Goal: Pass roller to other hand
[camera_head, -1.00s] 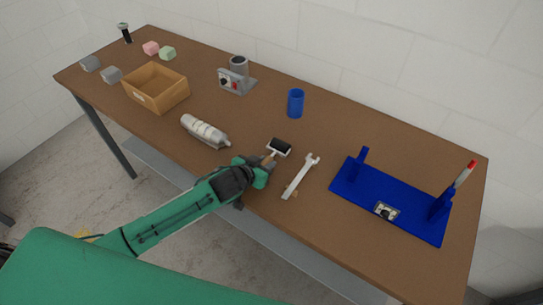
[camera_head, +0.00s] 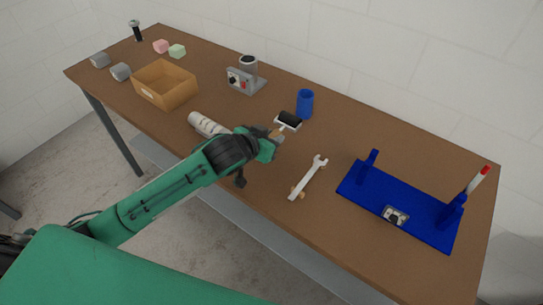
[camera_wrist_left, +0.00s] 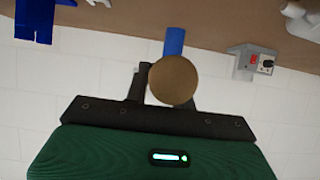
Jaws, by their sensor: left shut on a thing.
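The roller (camera_head: 289,121) has a black cylinder on a white frame with a wooden handle. My left gripper (camera_head: 276,134) is shut on the handle and holds the roller with its black head pointing away, near the blue cup; it looks raised above the table. In the left wrist view the round wooden handle end (camera_wrist_left: 173,80) sits between the dark fingers and hides much of the roller. My right gripper is not in view.
A wrench (camera_head: 308,178) lies right of the arm, and a blue stand (camera_head: 400,210) is farther right. A blue cup (camera_head: 305,104) stands just behind the roller. A grey bottle (camera_head: 207,124), a control box (camera_head: 243,82) and a cardboard box (camera_head: 165,86) are to the left.

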